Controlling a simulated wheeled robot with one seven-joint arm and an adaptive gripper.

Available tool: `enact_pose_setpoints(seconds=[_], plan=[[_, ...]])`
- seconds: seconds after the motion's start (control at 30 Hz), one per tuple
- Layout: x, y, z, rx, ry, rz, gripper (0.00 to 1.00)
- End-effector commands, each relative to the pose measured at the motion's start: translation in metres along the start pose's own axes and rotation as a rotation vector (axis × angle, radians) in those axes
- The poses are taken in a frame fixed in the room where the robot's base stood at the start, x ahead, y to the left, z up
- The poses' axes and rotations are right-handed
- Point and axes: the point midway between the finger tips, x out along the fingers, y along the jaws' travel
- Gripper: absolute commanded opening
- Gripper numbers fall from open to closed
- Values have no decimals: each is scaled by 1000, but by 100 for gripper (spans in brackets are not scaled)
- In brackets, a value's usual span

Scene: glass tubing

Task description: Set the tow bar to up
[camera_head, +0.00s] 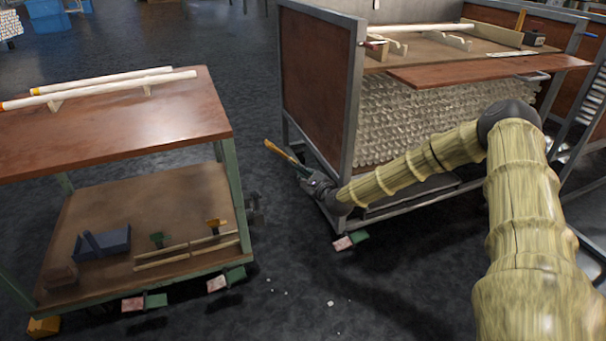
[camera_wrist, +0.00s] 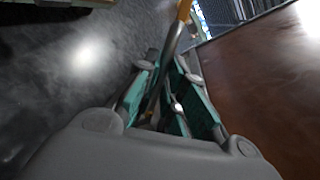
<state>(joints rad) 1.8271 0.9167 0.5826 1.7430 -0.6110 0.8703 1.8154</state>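The tow bar (camera_head: 282,152) is a thin bar with an orange-yellow end, low beside the near left corner of the right-hand cart. It slants, with its coloured end up and to the left; its lower part is hidden by my gripper. My gripper (camera_head: 314,181) is at the bar, low by the cart's corner post. In the wrist view, the tow bar (camera_wrist: 171,50) runs between the teal fingers of my gripper (camera_wrist: 168,68), its orange end beyond the fingertips. The fingers are close to it on both sides; I cannot tell whether they press on it.
The right-hand cart (camera_head: 315,90) has a brown side panel and a grey frame close to my gripper. Another cart (camera_head: 150,115) stands at the left, carrying tubes on top and tools below. Dark floor (camera_head: 285,250) lies open between them, with small white bits on it.

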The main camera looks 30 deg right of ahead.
Motion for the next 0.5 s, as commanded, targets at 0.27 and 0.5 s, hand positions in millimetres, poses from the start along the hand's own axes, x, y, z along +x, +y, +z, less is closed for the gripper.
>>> enact_pose_setpoints(seconds=[0.27, 0.5], plan=[[0, -1, -1, -1, 1, -1, 31], [-4, -1, 0, 0, 0, -1, 31]])
